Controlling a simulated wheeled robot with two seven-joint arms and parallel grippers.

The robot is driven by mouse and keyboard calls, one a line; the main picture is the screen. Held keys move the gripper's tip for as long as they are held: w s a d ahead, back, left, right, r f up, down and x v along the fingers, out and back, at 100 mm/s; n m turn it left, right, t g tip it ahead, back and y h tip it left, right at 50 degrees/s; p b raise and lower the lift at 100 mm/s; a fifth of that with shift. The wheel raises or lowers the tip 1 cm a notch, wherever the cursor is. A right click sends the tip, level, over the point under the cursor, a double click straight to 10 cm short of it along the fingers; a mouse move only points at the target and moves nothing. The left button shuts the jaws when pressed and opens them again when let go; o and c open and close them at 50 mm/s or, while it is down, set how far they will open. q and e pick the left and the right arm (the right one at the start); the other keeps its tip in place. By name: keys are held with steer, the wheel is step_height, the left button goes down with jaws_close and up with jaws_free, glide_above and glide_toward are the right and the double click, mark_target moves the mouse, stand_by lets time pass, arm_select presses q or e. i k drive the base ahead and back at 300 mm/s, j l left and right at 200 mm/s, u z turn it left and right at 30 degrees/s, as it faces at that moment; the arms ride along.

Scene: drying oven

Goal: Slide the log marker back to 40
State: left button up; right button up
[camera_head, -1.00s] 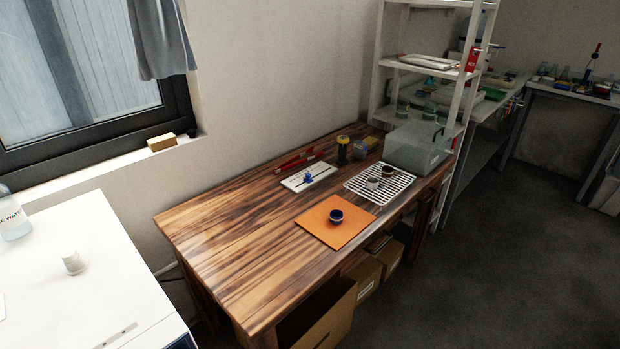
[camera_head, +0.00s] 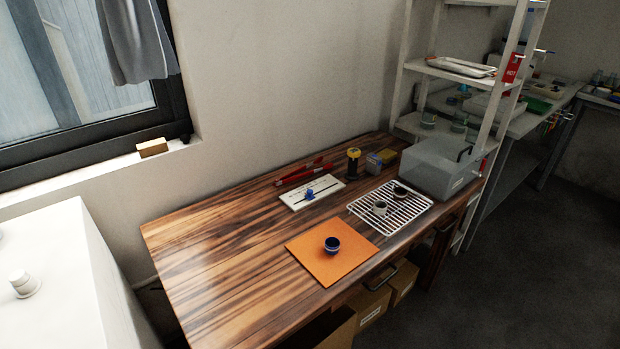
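The log marker appears to be the small blue slider (camera_head: 309,194) on a white strip board (camera_head: 327,187) with a dark slot. The board lies flat near the back of the wooden table, and the slider sits around the middle of the slot. Any numbers on the board are too small to read. Neither of my grippers is in view.
The wooden table (camera_head: 215,235) also bears an orange mat (camera_head: 305,263) with a dark blue cup (camera_head: 332,245), a wire rack (camera_head: 405,212) with two small cups, red tongs (camera_head: 304,172), a yellow-black container (camera_head: 353,162) and a grey box (camera_head: 438,168). The table's left part is clear.

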mark_target(309, 196)
steer(key=i+l+u, duration=0.1)
steer(key=l, duration=0.25)
steer(key=i+l+u, duration=0.15)
steer(key=i+l, duration=0.15)
steer(key=i+l+u, duration=0.1)
steer(key=l, duration=0.3)
steer(key=i+l+u, duration=0.1)
steer(key=i+l, duration=0.15)
steer(key=i+l+u, duration=0.1)
steer(key=l, duration=0.4)
steer(key=i+l+u, duration=0.15)
steer(key=l, duration=0.25)
steer(key=i+l+u, duration=0.1)
steer(key=l, duration=0.35)
steer(key=i, duration=0.05)
